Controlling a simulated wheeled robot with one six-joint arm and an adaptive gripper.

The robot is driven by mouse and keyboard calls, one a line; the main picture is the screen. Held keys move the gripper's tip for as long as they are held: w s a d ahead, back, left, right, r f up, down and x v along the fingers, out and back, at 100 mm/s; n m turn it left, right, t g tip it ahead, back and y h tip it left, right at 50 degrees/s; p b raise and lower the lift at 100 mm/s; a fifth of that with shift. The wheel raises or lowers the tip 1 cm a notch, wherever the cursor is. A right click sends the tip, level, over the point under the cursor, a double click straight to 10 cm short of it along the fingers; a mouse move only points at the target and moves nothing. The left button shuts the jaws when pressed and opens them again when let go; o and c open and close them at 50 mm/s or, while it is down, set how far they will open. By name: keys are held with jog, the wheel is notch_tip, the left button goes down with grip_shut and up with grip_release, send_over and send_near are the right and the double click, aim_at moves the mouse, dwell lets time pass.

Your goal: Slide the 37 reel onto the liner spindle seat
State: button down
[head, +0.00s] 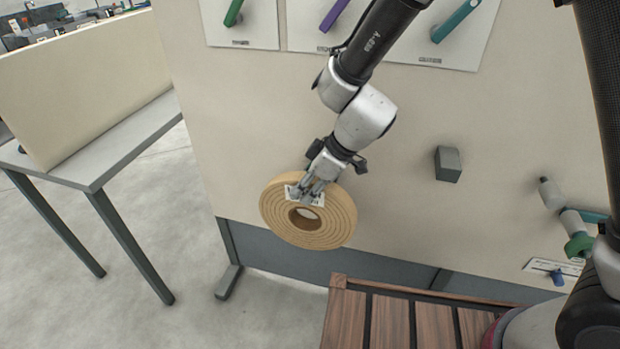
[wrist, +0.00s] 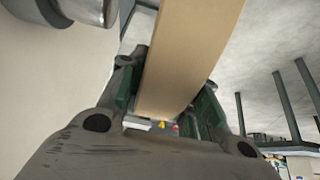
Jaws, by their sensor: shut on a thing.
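The tan reel (head: 275,222) is a flat wound ring with an open centre and a white label, too small to read. My gripper (head: 309,192) is shut on the upper part of its ring and holds it in the air before the pale panel. In the wrist view the reel (wrist: 190,50) is a broad tan band between the green-padded fingers (wrist: 165,105). Green (head: 233,12), purple (head: 334,15) and teal (head: 456,20) pegs stick out from white plates at the top of the panel. I cannot read which is the liner spindle. The reel is apart from all three.
A dark grey block (head: 448,164) juts from the panel right of the reel. Grey and green fittings (head: 577,235) sit farther right. A slatted wooden surface (head: 390,325) lies below. A grey table (head: 120,148) stands left, with open floor between.

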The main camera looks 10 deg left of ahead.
jog(key=s+r, duration=0.1)
jog(key=s, duration=0.8)
jog(key=shift+a, duration=0.4)
jog(key=shift+s, duration=0.1)
jog(key=shift+r, duration=0.15)
dwell(0.8)
